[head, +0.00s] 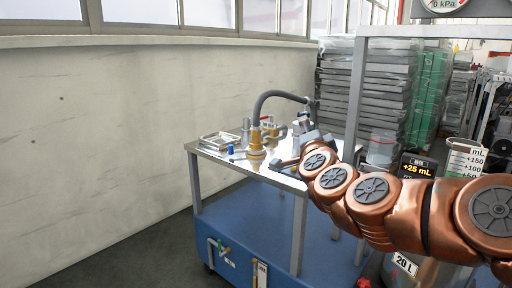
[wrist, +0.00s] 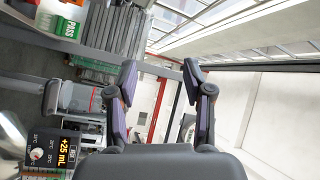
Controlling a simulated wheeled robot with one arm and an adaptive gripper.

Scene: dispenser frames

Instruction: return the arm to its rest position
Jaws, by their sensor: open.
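My copper-coloured arm reaches in from the right in the head view. My gripper (head: 292,162) is at its far end, over the right part of the metal-topped cart (head: 197,176). In the wrist view my gripper (wrist: 160,90) has its two dark fingers spread apart, with nothing between them. Behind the fingers the wrist view shows a wall, a red post and windows, tilted.
On the cart are a brass fitting with a grey hose (head: 262,103), a metal tray (head: 219,140) and a small blue item (head: 231,149). A display reading +25 mL (head: 417,169) and a graduated beaker (head: 465,158) stand close behind my arm. A grey frame post (head: 355,100) rises beyond it. Floor at left is clear.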

